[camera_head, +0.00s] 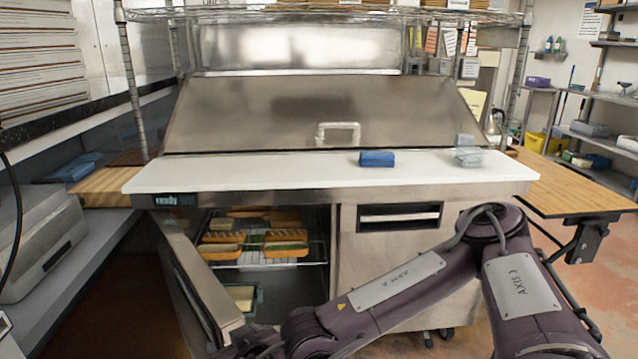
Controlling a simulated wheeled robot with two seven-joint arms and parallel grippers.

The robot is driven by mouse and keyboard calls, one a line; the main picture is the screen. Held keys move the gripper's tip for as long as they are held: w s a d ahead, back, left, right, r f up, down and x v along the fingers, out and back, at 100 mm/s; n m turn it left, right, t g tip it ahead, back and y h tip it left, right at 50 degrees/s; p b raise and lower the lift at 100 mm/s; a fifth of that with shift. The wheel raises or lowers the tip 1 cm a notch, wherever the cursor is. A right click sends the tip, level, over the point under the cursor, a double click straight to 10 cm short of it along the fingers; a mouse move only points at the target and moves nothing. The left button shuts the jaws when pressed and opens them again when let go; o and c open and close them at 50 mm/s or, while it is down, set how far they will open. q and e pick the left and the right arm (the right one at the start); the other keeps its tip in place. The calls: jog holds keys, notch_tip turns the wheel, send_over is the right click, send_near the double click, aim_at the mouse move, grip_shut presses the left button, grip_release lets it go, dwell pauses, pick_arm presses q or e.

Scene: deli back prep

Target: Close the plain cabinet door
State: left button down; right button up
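The plain cabinet door (207,290) is on the left of the steel prep unit's front. It stands open, swung out toward me and to the left, so its edge faces me. The open compartment (300,222) behind it shows a wire shelf with sandwiches. My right arm comes in from the right and crosses low in front of the unit. Its dark end, with the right gripper (243,345), is at the bottom edge beside the door's lower free edge. I cannot tell whether it touches the door, and its fingers are not clear. My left gripper is not in view.
The other front (400,222) of the unit has a recessed dark handle and is shut. A white cutting board (300,175) on top holds a blue block (377,158) and a clear container (468,157). A wooden side table (570,190) stands right. A grey counter stands left.

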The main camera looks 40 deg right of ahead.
jog(key=p+v, duration=0.2)
jog(key=v, duration=0.6)
dwell(0.9)
jog(key=p+v, duration=0.7)
jog(key=p, duration=0.1)
jog(key=shift+s+r, duration=0.15)
jog(key=shift+s, duration=0.25)
jog(key=shift+a, duration=0.1)
